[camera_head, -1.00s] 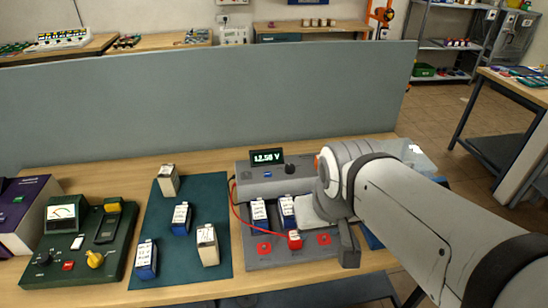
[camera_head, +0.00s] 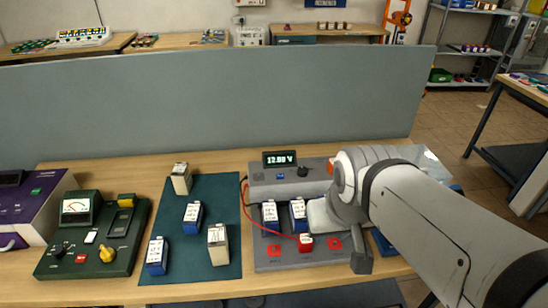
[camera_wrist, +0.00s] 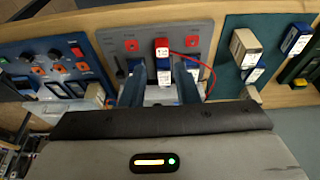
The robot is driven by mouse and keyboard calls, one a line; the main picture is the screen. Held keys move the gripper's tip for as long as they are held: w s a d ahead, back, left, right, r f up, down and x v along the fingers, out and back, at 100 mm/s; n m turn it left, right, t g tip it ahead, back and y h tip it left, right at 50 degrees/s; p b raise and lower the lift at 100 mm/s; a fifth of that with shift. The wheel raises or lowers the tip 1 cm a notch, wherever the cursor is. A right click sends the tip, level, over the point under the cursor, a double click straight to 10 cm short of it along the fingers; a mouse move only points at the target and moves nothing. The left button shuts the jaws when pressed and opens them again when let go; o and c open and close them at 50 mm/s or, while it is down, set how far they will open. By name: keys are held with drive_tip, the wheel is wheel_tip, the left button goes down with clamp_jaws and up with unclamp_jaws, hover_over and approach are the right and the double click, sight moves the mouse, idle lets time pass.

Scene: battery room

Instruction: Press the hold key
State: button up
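A grey battery tester (camera_head: 262,190) stands on the bench with a lit green voltage display (camera_head: 280,159), a dark knob (camera_head: 303,172) and a small blue key (camera_head: 280,174) below the display. No key's label is legible. Two blue batteries (camera_head: 269,217) sit in the tester, and a red plug (camera_head: 305,242) lies in front of them on a red lead. My gripper (camera_wrist: 160,88) is over the right part of the tester, its fingers apart. A blue-and-white battery shows between or behind them in the wrist view; contact cannot be told.
A green meter (camera_head: 95,240) with a white key, a red key and a yellow knob stands at left, beside a purple device (camera_head: 35,215). Several batteries stand on the dark green mat (camera_head: 215,190). A grey partition (camera_head: 220,110) rises behind the bench.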

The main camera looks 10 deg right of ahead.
clamp_jaws()
idle(1.4)
